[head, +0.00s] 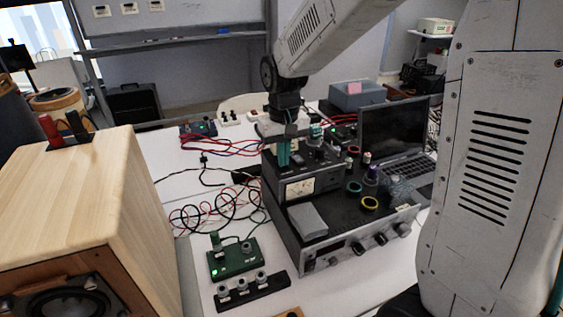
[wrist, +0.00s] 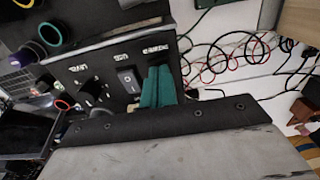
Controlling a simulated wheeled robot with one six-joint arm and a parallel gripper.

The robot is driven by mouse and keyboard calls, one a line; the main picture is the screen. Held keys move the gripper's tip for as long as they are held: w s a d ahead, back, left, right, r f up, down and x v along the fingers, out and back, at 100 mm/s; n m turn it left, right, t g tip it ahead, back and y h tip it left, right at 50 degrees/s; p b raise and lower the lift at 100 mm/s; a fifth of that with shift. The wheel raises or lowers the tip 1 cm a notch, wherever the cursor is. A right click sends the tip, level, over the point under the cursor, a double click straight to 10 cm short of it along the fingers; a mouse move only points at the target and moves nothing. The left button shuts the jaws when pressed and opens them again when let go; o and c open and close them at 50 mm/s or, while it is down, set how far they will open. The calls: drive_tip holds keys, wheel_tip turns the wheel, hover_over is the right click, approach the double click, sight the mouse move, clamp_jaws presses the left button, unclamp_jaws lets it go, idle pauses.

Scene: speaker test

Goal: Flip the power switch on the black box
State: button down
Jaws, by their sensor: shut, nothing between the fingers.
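The black box (head: 325,180) has a meter on its front and sits on a larger black unit. In the wrist view its dark panel (wrist: 108,62) shows a rocker switch (wrist: 130,79) beside a row of knobs and white lettering. My gripper (head: 284,160) points down over the left part of the box's top. Its teal fingers (wrist: 158,88) are shut together and empty. In the wrist view they are just right of the switch; I cannot tell whether they touch the panel. The switch is too small to make out surely in the head view.
The larger black unit (head: 340,235) bears tape rolls and a grey block (head: 308,221). A laptop (head: 395,135) is behind at right. A wooden speaker (head: 85,195) is at left. Loose cables and a green board (head: 233,258) lie on the white table (head: 185,165).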

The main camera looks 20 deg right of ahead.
drive_tip(key=shift+r, duration=3.5)
drive_tip(key=s, duration=0.1)
drive_tip(key=s+f, duration=0.1)
drive_tip(key=s, duration=0.1)
drive_tip(key=shift+s+d+f+g, duration=0.1)
drive_tip(key=shift+s+g, duration=0.05)
drive_tip(key=shift+g, duration=0.25)
drive_tip(key=s+d+r+t, duration=0.1)
drive_tip(key=s+r, duration=0.1)
drive_tip(key=s, duration=1)
drive_tip(key=s+d+r+t, duration=0.1)
drive_tip(key=s+r, duration=0.1)
drive_tip(key=s, duration=0.9)
drive_tip(key=shift+s+d, duration=0.35)
